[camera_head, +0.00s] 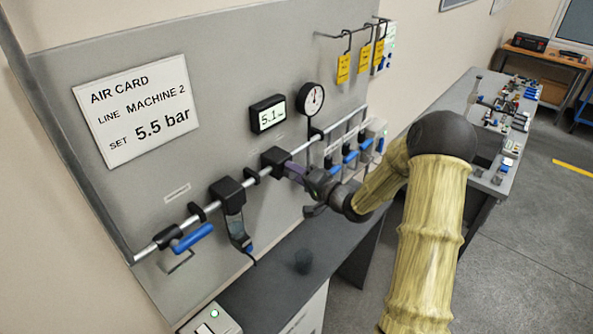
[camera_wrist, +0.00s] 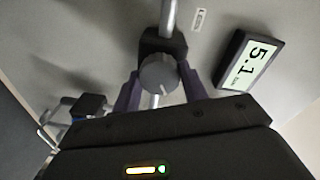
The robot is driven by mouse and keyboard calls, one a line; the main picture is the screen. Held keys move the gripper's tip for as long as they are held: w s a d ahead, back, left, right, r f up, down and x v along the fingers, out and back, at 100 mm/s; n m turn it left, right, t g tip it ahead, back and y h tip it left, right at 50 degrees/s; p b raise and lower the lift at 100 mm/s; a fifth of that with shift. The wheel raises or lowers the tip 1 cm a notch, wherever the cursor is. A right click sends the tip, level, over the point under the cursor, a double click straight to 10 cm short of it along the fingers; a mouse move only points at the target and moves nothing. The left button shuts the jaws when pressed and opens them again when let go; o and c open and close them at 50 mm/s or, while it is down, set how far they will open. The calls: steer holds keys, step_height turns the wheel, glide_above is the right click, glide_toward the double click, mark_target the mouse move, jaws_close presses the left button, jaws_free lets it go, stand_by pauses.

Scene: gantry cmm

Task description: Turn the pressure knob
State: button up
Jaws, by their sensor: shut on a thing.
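The pressure knob (camera_wrist: 158,76) is a grey round knob on a black regulator body (camera_wrist: 162,44), in the middle of the wrist view. My gripper (camera_wrist: 160,90) has one purple finger on each side of the knob and is shut on it. In the head view the regulator (camera_head: 275,158) sits on the pipe, and my gripper (camera_head: 296,172) is at its right, hiding the knob. The digital display (camera_head: 267,114) reads 5.1; it also shows in the wrist view (camera_wrist: 250,62). The air card (camera_head: 137,110) reads "LINE MACHINE 2, SET 5.5 bar".
A round gauge (camera_head: 312,98) stands above the pipe. A filter bowl (camera_head: 236,222) and a blue-handled valve (camera_head: 193,238) are at left. Several blue valves (camera_head: 349,152) sit at right behind my wrist. Yellow tags (camera_head: 343,68) hang above. A dark bench (camera_head: 290,262) lies below.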

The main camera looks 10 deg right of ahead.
stand_by(0.4)
steer(key=o, duration=1)
steer(key=shift+d, duration=0.1)
steer(key=f+b+v, duration=0.1)
steer(key=b+v, duration=0.5)
steer(key=v, duration=1.1)
steer(key=shift+r, duration=0.45)
